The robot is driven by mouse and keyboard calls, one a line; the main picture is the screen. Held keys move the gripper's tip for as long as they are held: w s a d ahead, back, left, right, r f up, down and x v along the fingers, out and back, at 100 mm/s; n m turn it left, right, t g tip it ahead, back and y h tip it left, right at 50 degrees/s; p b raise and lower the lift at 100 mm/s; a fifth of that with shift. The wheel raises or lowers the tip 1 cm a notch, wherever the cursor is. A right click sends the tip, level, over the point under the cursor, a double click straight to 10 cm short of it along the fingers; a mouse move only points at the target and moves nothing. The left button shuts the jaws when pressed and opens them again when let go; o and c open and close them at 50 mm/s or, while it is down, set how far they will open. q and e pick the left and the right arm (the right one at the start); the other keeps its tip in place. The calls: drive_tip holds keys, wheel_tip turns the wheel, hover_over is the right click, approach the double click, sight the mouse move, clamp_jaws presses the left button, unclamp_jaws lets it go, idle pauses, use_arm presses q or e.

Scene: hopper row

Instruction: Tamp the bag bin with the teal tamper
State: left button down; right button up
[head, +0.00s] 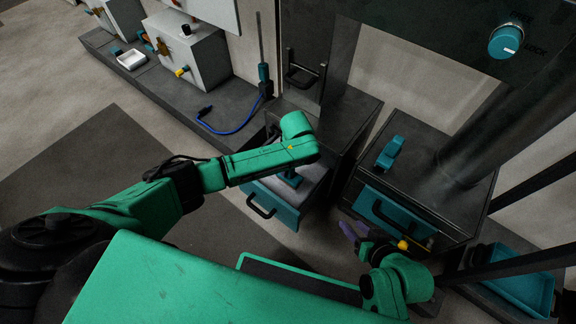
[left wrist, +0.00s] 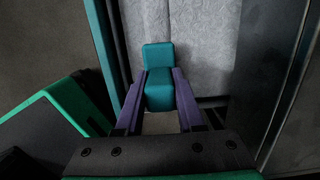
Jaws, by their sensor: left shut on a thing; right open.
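The teal tamper (left wrist: 158,88) is between the purple fingers of my left gripper (left wrist: 160,78), which is shut on it. In the head view, part of the tamper (head: 290,178) shows below my left wrist, over the pulled-out bin (head: 272,203) with a teal front and black handle. The bin's grey, rough filling (left wrist: 195,40) lies below the tamper in the left wrist view; I cannot tell whether they touch. My left fingers are hidden in the head view. My right gripper (head: 352,232) is open and empty, low in front of the right cabinet.
The right cabinet (head: 430,170) has a teal-fronted drawer (head: 395,212) and a teal object (head: 390,152) on top. A teal tray (head: 518,280) stands at the far right. A teal knob (head: 505,41) is on the upper panel. White boxes (head: 192,50) stand on the left ledge.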

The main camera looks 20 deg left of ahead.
use_arm(q)
drive_tip(key=shift+f, duration=0.2)
drive_tip(key=shift+f+b, duration=0.95)
drive_tip(key=shift+f, duration=0.3)
drive_tip(key=shift+f, duration=0.1)
idle(0.5)
